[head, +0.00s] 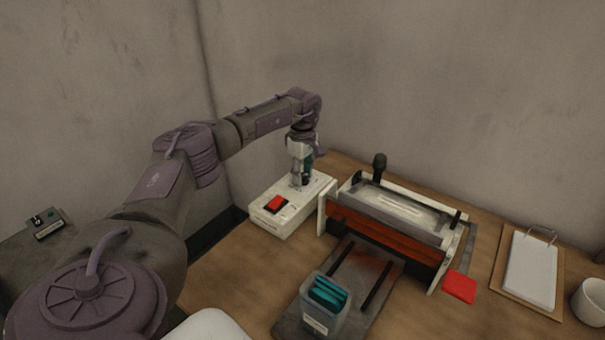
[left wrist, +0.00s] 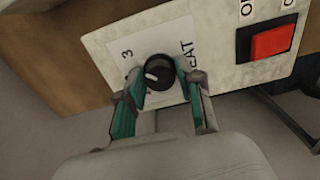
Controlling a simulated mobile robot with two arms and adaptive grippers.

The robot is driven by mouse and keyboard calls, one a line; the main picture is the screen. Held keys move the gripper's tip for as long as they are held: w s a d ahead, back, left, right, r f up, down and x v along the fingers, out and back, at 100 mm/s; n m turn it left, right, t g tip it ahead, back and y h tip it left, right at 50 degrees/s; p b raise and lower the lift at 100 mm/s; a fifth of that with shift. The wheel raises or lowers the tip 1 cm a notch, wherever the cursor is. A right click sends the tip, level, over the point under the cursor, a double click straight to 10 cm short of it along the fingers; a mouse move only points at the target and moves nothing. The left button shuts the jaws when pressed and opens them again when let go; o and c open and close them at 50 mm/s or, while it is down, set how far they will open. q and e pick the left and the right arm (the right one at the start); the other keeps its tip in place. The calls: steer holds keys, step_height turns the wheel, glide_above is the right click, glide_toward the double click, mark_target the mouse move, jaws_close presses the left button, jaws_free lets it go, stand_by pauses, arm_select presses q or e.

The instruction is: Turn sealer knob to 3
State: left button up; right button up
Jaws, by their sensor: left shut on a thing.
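The sealer's white control box (head: 292,207) stands on the table left of the sealer (head: 388,220). Its round black knob (left wrist: 159,68) shows in the left wrist view, with a pale pointer mark toward its left side. A printed 3 (left wrist: 126,54) lies up and left of the knob, and part of the word HEAT is on the right; other marks are hidden by the fingers. My left gripper (head: 300,182) points down at the box. Its teal-padded fingers (left wrist: 164,84) are shut on the knob from both sides. The knob is hidden in the head view.
A red switch (head: 275,203) sits on the same box, close to the gripper. Walls rise behind and at left.

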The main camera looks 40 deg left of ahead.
mark_target(303, 175)
arm_select(q)
steer(key=o, duration=1.2)
step_height(303, 175, up, 12)
steer(key=shift+r, duration=0.1)
